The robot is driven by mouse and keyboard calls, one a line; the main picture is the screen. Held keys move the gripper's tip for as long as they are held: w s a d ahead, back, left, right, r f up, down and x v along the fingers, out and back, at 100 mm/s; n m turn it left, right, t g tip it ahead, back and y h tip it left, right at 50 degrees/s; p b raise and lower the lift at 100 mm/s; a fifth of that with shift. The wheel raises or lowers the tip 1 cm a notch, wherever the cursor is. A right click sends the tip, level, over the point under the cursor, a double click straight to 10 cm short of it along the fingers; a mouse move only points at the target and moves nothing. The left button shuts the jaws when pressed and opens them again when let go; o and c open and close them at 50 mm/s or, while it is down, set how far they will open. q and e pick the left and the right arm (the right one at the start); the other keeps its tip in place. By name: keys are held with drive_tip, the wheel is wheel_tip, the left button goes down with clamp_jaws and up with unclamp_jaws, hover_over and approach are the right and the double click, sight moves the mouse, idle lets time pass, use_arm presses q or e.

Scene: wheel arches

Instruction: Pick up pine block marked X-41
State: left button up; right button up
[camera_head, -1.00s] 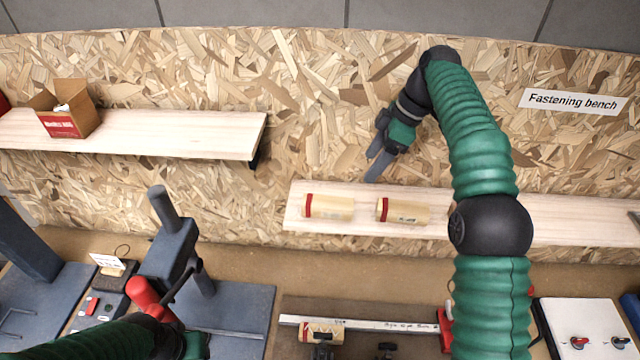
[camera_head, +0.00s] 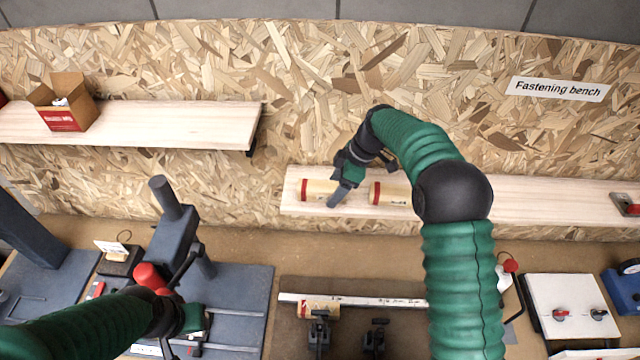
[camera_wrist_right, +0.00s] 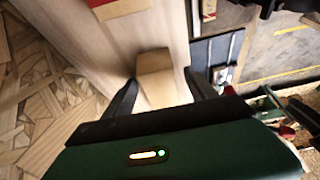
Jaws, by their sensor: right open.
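Two pine blocks with red bands lie on the right shelf in the head view, a left block (camera_head: 313,188) and a right block (camera_head: 392,194). Their markings are too small to read, so I cannot tell which is X-41. My right gripper (camera_head: 337,199) is open over the right end of the left block. In the right wrist view, that block's end (camera_wrist_right: 155,68) shows between the two fingers (camera_wrist_right: 160,92), and the other block's red band (camera_wrist_right: 112,8) shows at the top. A third red-banded block (camera_head: 316,309) lies on the bench below. My left gripper (camera_head: 190,322) is low at left, its fingers unclear.
The right shelf (camera_head: 540,205) runs along a chipboard wall. A left shelf (camera_head: 180,125) holds an open cardboard box (camera_head: 66,103). Below are a blue-grey press stand (camera_head: 172,250), clamps (camera_head: 319,333) and a white switch panel (camera_head: 575,305).

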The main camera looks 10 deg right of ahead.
drive_tip(key=shift+s+a, duration=0.1)
drive_tip(key=shift+s, duration=0.3)
drive_tip(key=shift+c, duration=0.3)
drive_tip(key=shift+w+d+f, duration=0.3)
drive_tip(key=shift+w+d, duration=0.1)
drive_tip(key=shift+d, duration=0.1)
drive_tip(key=c, duration=0.7)
drive_tip(key=shift+c, duration=1.2)
drive_tip(key=shift+s+a+r, duration=0.1)
drive_tip(key=shift+a, duration=0.1)
clamp_jaws()
use_arm(q)
drive_tip(key=shift+s+d+r, duration=0.1)
drive_tip(key=shift+s, duration=0.25)
use_arm(e)
drive_tip(key=shift+s+a+r, duration=0.1)
drive_tip(key=shift+a, duration=0.1)
